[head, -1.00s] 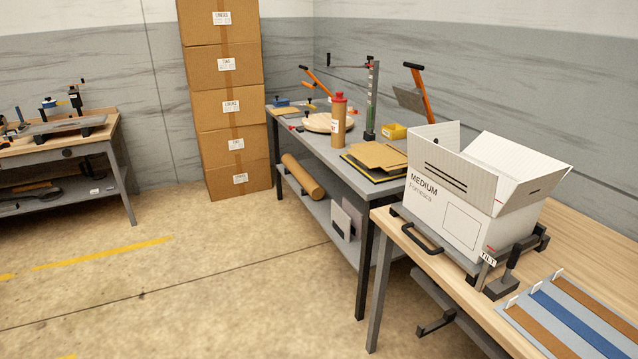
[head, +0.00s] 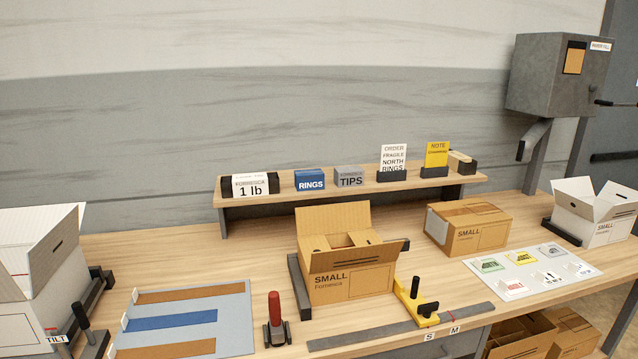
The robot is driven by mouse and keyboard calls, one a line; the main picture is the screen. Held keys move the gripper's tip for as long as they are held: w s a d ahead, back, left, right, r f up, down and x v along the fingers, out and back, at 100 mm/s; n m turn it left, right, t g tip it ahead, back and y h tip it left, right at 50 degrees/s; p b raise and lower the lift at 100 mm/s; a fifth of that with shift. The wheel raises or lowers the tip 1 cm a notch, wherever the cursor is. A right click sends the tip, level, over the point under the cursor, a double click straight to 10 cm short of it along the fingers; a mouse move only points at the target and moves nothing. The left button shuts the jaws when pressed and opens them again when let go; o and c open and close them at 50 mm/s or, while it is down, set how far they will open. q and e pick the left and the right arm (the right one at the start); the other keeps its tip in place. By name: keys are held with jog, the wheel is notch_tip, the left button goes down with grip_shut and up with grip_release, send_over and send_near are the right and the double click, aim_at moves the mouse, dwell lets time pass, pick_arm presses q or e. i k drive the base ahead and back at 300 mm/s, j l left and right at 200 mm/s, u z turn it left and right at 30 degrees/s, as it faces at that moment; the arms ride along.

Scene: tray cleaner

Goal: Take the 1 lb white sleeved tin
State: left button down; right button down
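The white-sleeved 1 lb tin (head: 250,187) stands at the left end of the raised wooden shelf at the back of the bench. Its white front reads "1 lb", and dark parts show at both sides of it. To its right on the same shelf stand a blue RINGS box (head: 309,181) and a grey TIPS box (head: 349,178), with gaps between them. Neither of my grippers shows in this view.
Below the shelf (head: 225,209) stands an open SMALL carton (head: 350,281); a closed SMALL carton (head: 467,229) is to its right. A white open carton (head: 30,260) is at left. A red-handled tool (head: 276,322) stands in front.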

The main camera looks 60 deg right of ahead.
aim_at(257, 183)
jog(key=z, duration=1.6)
jog(key=u, duration=0.4)
